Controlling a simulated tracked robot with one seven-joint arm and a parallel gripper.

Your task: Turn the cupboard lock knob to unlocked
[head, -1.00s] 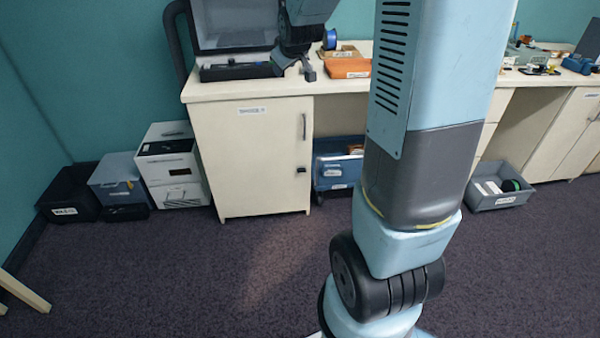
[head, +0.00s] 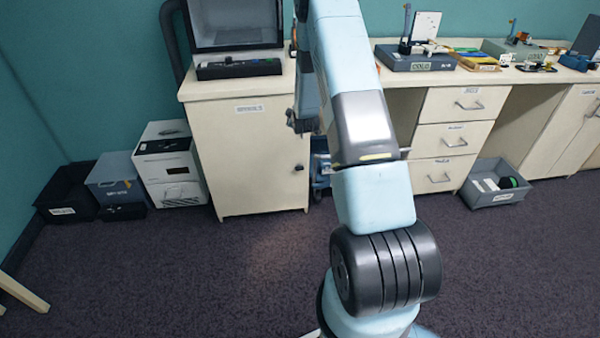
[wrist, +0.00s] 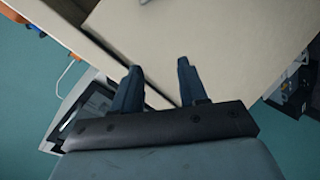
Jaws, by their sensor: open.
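The cupboard (head: 245,160) is a cream unit with a shut door under the left end of the worktop. Its lock knob (head: 299,168) is a small dark piece near the door's right edge; its setting is too small to read. My gripper (head: 301,124) hangs in front of the door's upper right, above the knob in the picture, and hides the door handle. In the wrist view my gripper (wrist: 158,66) has its two dark fingers apart with nothing between them. The cream cupboard (wrist: 215,40) fills much of that view; I cannot make out the knob there.
A dark screened machine (head: 237,68) stands on the worktop above the cupboard. White and grey boxes (head: 170,165) stand on the floor to its left. A drawer unit (head: 447,135) and a grey bin (head: 495,183) are to the right. The floor in front is clear.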

